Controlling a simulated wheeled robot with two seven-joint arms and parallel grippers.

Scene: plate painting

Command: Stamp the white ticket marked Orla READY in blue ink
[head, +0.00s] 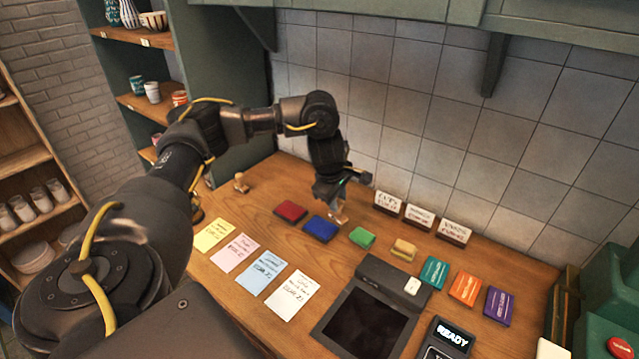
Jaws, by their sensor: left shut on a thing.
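The white ticket (292,296) lies flat on the wooden table, at the right end of a row of tickets; its handwriting is too small to read surely. The blue ink pad (320,229) lies behind it, between a red pad and a green one. My left gripper (337,203) is shut on a wooden stamp (339,217), at the back right edge of the blue pad. I cannot tell whether the stamp touches the pad or the table. The stamp's face is hidden. My right gripper is not in view.
Yellow (213,235), pink (235,253) and light blue (261,273) tickets lie left of the white one. A second wooden stamp (240,183) stands at back left. Red (290,211) and green (362,238) pads flank the blue. A dark tray device (365,325) and READY block (452,334) stand right.

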